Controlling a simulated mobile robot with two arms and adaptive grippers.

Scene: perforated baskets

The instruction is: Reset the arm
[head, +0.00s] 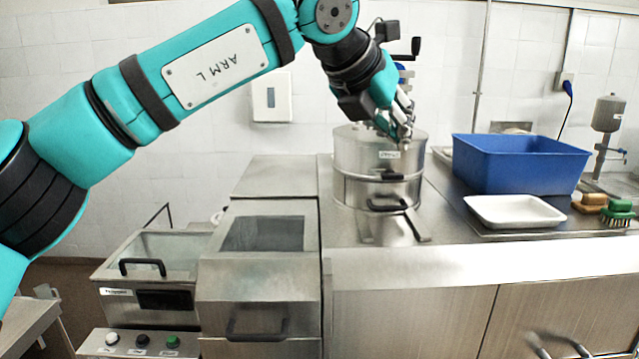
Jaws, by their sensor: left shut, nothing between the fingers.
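My left arm reaches in from the left across the top of the head view. My left gripper (404,132) points down and is shut, with nothing held. It appears in front of the upper part of a round steel pot (350,165) with dark handles, hiding part of its lid. I cannot tell whether it touches the pot. At the bottom right edge, blurred grey finger-like parts (560,346) show, seemingly my right gripper; most of it is cut off. No perforated basket is visible.
A blue bin (520,165), a white tray (515,211) and brushes (617,212) stand right of the pot on the steel counter (460,246). Lidded steel units (258,275) with handles stand at the lower left. A wall dispenser (271,97) hangs behind.

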